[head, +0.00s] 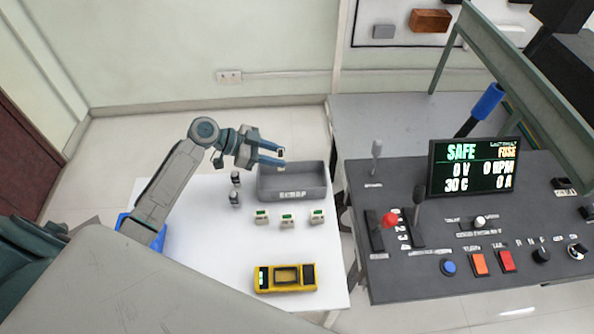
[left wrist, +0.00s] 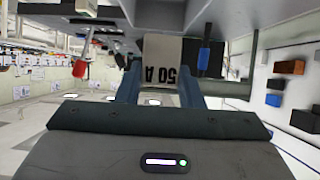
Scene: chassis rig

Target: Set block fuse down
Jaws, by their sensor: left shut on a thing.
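My left gripper (head: 279,154) is shut on the block fuse (head: 281,152), a small pale and dark block, above the back left part of the grey scrap bin (head: 292,195). In the left wrist view the block fuse (left wrist: 160,62) is between the two blue fingers, with "50 A" on its pale face. The fuse looks clear of the bin, but its exact height is hard to tell. My right gripper is not in view.
Several small items stand on the white table: two dark cylinders (head: 235,189) left of the bin and pale blocks with green tops (head: 288,221) in front. A yellow meter (head: 264,279) lies nearer. The dark control console (head: 400,280), with levers and a "SAFE FUSE" display (head: 474,166), stands right.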

